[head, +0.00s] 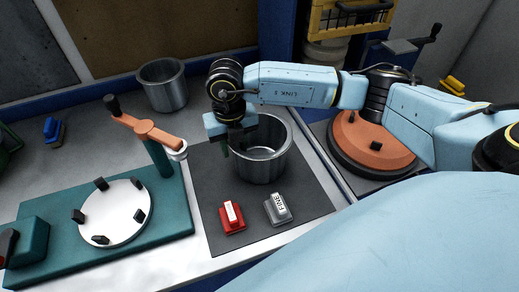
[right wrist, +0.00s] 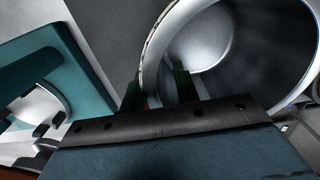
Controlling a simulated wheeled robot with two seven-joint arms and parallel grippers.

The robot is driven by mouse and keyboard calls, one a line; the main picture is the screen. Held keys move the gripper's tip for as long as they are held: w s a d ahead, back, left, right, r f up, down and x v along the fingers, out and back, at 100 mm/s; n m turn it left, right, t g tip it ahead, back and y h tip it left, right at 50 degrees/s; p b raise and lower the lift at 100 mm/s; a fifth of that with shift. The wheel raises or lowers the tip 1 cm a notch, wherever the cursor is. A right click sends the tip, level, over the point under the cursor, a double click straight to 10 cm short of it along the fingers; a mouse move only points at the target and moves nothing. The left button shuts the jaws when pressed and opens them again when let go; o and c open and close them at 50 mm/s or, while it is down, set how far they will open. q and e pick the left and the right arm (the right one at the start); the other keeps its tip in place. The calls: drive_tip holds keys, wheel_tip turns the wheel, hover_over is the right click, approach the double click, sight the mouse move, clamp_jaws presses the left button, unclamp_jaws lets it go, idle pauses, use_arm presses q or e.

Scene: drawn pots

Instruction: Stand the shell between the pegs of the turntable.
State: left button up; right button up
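A grey metal shell (head: 268,165), an open cylinder, stands upright on a dark mat in the middle of the head view. My right gripper (head: 228,147) is at its left rim, pointing down. In the right wrist view my right gripper (right wrist: 158,92) has its two dark green fingers apart, one outside the wall of the shell (right wrist: 215,45) and one inside it. The turntable (head: 112,212) is a white disc with several black pegs around its edge, on a teal base at the left. The disc is empty. My left gripper is not in view.
An orange-brown arm (head: 148,130) on a teal post stands at the turntable's back right. Red (head: 231,217) and grey (head: 278,208) blocks lie on the mat (head: 300,208) before the shell. Another metal pot (head: 163,88) stands behind. An orange disc (head: 365,145) is at the right.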

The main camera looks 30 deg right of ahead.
drive_tip(key=shift+f, duration=0.25)
clamp_jaws()
